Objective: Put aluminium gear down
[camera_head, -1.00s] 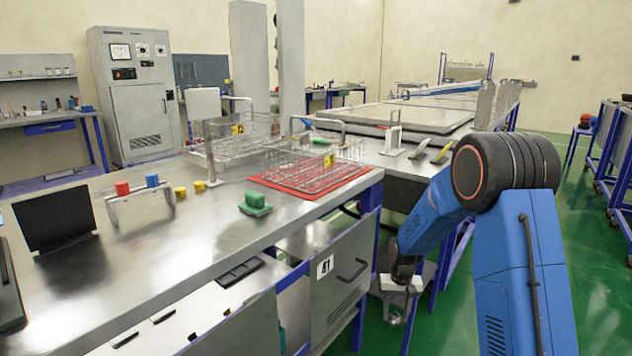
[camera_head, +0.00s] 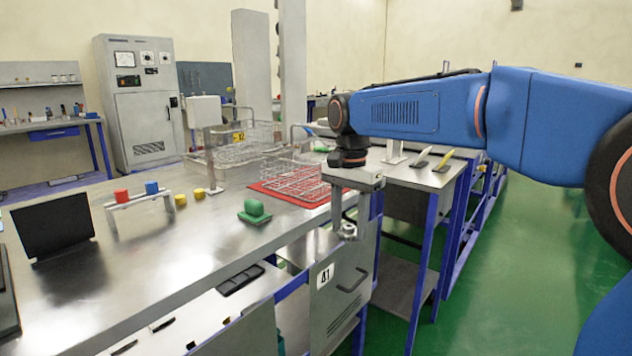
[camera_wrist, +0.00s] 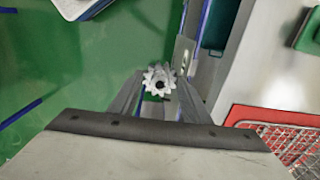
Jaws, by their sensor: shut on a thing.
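My gripper (camera_head: 346,229) hangs in front of the right end of the steel workbench (camera_head: 230,235), by its corner. It is shut on the aluminium gear (camera_wrist: 159,82), a small silver toothed wheel with a dark centre hole. In the wrist view the gear sits between the two fingertips, with green floor and the bench's side beneath and around it. In the head view the gear shows only as a small grey shape (camera_head: 347,232) at the fingertips.
A red mat (camera_head: 265,190) with a wire basket (camera_head: 300,182) lies near the bench's right end. A green block (camera_head: 254,211) stands left of it. A cabinet door (camera_head: 340,290) marked 41 is below. The bench top's middle front is clear.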

